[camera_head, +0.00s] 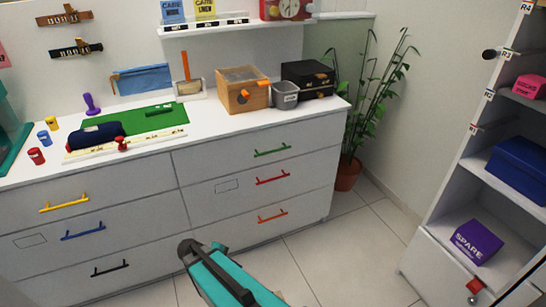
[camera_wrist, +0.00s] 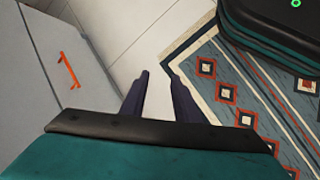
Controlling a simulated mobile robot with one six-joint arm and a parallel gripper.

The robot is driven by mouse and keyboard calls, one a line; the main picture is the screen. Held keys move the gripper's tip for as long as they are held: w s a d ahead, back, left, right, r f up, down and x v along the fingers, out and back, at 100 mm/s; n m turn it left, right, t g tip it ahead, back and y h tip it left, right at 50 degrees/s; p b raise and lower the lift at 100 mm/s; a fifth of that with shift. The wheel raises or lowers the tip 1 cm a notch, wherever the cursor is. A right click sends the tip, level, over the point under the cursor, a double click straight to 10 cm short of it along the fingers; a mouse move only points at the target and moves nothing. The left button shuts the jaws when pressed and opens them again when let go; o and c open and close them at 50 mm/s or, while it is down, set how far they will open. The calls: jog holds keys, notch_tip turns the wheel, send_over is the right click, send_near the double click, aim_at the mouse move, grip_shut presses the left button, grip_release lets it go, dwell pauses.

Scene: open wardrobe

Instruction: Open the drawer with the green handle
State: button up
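The green handle (camera_head: 272,150) is on the top drawer (camera_head: 225,165) of the right column of the white dresser. That drawer looks closed, flush with the front. In the wrist view my gripper (camera_wrist: 159,84) shows two dark fingers apart, with nothing between them. It points down toward the floor, beside the dresser front with the orange handle (camera_wrist: 67,70). The green handle is not in the wrist view. In the head view my teal arm is low in front of the dresser, apart from the green handle; the fingertips cannot be made out there.
Below are drawers with a red handle (camera_head: 272,180) and an orange handle. Yellow (camera_head: 64,203), blue (camera_head: 83,231) and black (camera_head: 110,268) handles are on the left. A plant (camera_head: 362,110) stands right of the dresser, shelves (camera_head: 480,205) further right. A patterned rug (camera_wrist: 235,85) lies on the floor.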

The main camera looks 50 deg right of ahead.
jog(key=w+d+r+n+t+h+b, duration=0.1)
jog(key=w+d+r+h+b, duration=0.15)
jog(key=w+d+r, duration=0.45)
jog(key=n+h+b, duration=0.1)
jog(key=h+b, duration=0.3)
jog(key=h, duration=0.3)
send_near(270, 152)
jog(key=a, duration=0.2)
jog(key=shift+s+a+r+t, duration=0.15)
jog(key=shift+r+t, duration=0.05)
jog(key=shift+t, duration=0.1)
jog(key=b+x, duration=0.1)
jog(key=x, duration=1.3)
jog(key=shift+r, duration=0.1)
